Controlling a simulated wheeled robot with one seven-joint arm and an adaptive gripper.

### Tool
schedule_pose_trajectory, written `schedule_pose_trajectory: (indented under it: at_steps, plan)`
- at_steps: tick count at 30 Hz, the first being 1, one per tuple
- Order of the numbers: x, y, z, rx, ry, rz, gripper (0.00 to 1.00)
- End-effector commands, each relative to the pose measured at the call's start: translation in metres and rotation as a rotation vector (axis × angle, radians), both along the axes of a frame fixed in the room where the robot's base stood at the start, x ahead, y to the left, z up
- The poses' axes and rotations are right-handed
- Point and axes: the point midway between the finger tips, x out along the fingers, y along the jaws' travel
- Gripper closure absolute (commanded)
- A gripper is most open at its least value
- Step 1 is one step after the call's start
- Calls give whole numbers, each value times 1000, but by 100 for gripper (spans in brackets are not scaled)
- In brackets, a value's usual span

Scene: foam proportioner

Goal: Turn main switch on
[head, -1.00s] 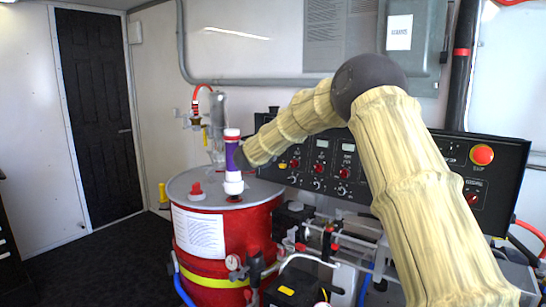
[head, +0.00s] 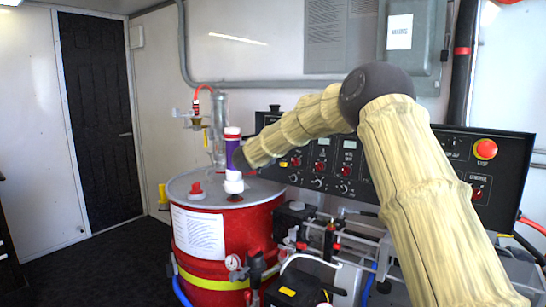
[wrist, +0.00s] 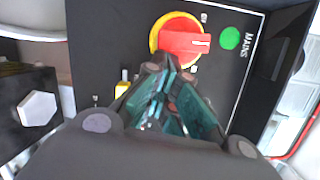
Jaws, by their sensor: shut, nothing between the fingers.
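The main switch (wrist: 183,40) is a red rotary knob on a yellow ring, on a black panel face marked MAINS in the wrist view. Its white mark points toward a round green lamp (wrist: 230,38) beside it. My gripper (wrist: 167,75) is shut and empty, with teal finger pads. Its tips lie at the lower edge of the knob in the picture; whether they touch it I cannot tell. In the head view my forearm reaches toward the panel's left end; the gripper and the main switch cannot be made out there.
A red drum (head: 265,223) with a purple-and-white tube (head: 232,152) on its lid stands near my forearm's end. The black control panel (head: 508,190) has several knobs and a red stop button (head: 485,149). A white hex-shaped part (wrist: 37,108) is left of my gripper.

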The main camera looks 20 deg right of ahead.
Motion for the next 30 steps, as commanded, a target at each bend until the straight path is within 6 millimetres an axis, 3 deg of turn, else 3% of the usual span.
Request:
schedule_pose_trajectory:
  at_steps: [30]
  plan:
    - [3, 3, -7, 72, -127, -25, 100]
